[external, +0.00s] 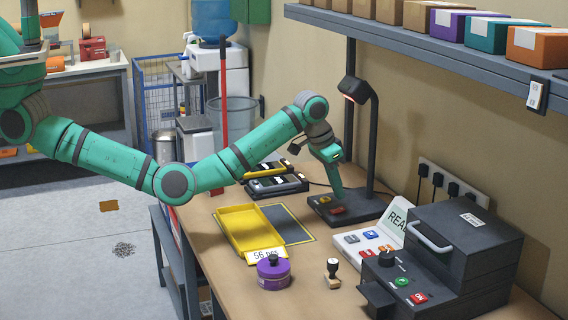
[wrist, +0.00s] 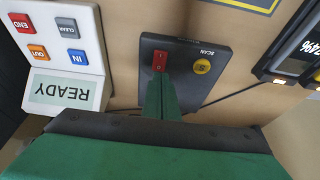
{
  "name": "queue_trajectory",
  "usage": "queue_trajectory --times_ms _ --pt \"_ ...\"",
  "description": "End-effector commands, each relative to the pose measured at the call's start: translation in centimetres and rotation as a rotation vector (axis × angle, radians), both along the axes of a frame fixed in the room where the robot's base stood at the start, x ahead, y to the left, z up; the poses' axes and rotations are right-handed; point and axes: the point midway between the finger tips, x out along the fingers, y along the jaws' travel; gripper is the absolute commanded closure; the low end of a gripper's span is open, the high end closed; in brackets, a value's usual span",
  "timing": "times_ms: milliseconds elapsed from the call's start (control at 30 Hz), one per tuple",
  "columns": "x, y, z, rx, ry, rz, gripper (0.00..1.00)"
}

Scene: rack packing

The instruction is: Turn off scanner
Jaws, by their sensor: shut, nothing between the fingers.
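The scanner has a black base (external: 366,214) on the table, with a dark post rising to a scanner head (external: 353,89). The base also shows in the wrist view (wrist: 211,50). On it are a red switch (wrist: 160,59) and a yellow round button (wrist: 202,66); the label "SCAN" is upside down in the wrist view. My gripper (external: 338,196) points down over the base and is shut and empty. In the wrist view its fingertips (wrist: 160,78) are at the edge of the red switch; I cannot tell whether they touch it.
A white panel (wrist: 81,92) reading "READY" with coloured keys stands beside the scanner. A black machine (external: 450,255), a yellow tray (external: 232,232), a purple container (external: 273,273) and a stamp (external: 332,272) are on the table. A shelf with boxes (external: 400,35) hangs above.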

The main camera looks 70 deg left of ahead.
Motion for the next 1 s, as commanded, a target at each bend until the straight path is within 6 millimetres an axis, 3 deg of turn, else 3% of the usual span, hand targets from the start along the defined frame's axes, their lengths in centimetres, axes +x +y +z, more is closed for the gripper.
queue_trajectory --times_ms 100,300,1000 --pt "0.1 0.0 -1.6 0.000 0.003 -0.001 1.00" --pt "0.3 0.0 -2.8 0.000 0.001 -0.001 1.00" --pt "0.4 0.0 -3.4 0.001 0.003 0.000 1.00"
